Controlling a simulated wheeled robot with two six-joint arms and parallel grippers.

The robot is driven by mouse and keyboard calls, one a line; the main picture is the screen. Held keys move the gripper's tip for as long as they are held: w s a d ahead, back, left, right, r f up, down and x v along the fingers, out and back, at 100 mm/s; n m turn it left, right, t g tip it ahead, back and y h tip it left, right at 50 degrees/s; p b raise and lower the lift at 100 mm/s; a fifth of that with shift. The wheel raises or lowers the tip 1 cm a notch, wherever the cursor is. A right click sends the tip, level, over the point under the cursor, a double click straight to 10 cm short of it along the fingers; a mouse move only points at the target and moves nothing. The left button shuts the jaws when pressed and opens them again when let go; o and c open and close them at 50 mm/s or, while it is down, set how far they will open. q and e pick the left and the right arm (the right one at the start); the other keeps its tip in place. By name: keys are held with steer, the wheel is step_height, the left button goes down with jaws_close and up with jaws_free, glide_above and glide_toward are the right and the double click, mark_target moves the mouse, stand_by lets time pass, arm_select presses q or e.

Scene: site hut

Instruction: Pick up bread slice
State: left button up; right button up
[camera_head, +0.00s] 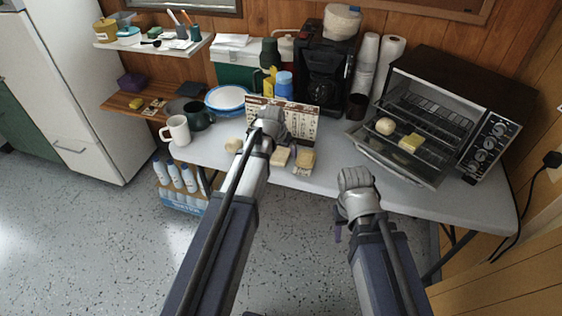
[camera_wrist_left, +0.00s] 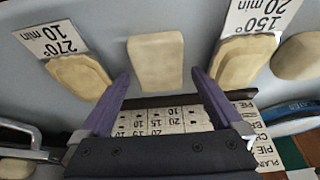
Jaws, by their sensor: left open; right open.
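A pale, squarish bread slice (camera_wrist_left: 155,60) lies on the table between the fingertips of my left gripper in the left wrist view. It also shows in the head view (camera_head: 279,156), just right of my left arm. My left gripper (camera_wrist_left: 160,77) is open and empty, pointing at the slice; I cannot tell how far above it is. In the head view my left gripper (camera_head: 268,127) is seen from behind and its fingers are hidden. My right gripper (camera_head: 355,180) is over the table's front edge, in front of the oven, away from the slice.
Bread pieces on cards flank the slice, one marked 270° (camera_wrist_left: 80,75), one 150° (camera_wrist_left: 242,60). A round roll (camera_head: 233,145) lies further left. A printed board (camera_head: 297,120) stands behind. The toaster oven (camera_head: 440,110) is open, with a roll and yellow block inside.

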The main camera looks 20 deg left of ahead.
arm_select(q)
steer(key=shift+f, duration=0.15)
stand_by(0.4)
steer(key=shift+c, duration=0.2)
steer(key=c, duration=1.3)
